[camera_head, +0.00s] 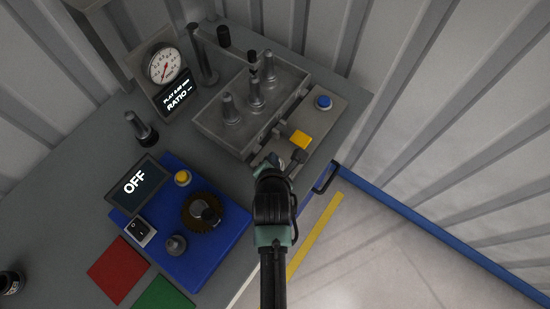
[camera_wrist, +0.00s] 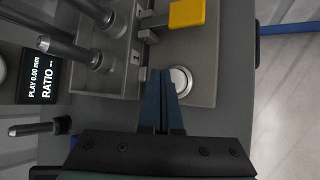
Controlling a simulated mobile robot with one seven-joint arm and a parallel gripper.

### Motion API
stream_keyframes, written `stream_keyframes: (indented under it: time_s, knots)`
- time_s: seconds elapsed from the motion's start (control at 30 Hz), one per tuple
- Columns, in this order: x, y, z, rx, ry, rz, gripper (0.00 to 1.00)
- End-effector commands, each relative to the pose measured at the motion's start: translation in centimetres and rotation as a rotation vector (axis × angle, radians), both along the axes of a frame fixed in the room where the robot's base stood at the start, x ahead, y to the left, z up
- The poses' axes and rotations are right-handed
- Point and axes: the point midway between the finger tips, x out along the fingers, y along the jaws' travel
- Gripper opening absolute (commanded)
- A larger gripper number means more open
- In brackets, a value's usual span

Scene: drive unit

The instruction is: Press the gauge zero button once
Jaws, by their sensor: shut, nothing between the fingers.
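A round pale button (camera_wrist: 181,80) with a metal rim sits on the grey fixture plate (camera_wrist: 205,60) in the wrist view. My gripper (camera_wrist: 160,72) is shut and empty, its blue fingertips just left of this button and partly overlapping its edge; contact is not clear. In the head view my gripper (camera_head: 270,162) is over the near end of the plate and hides that button. The dial gauge (camera_head: 163,66) stands at the back left, above a display (camera_head: 177,94) reading PLAY 0.00 mm and RATIO --. No label for the zero button is legible.
A blue unit (camera_head: 232,222) with an OFF screen (camera_head: 136,182) and a yellow button (camera_head: 183,178) is at left.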

Motion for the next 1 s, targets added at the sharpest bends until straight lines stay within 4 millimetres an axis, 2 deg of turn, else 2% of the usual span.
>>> stream_keyframes:
  time_s: [0.27,0.8,1.0]
  knots:
    - [0.0,0.0,0.2,0.000,-0.001,0.001,0.00]
    - [0.0,0.0,5.4,0.000,-0.001,0.001,0.00]
    - [0.0,0.0,6.1,0.000,0.000,0.000,0.00]
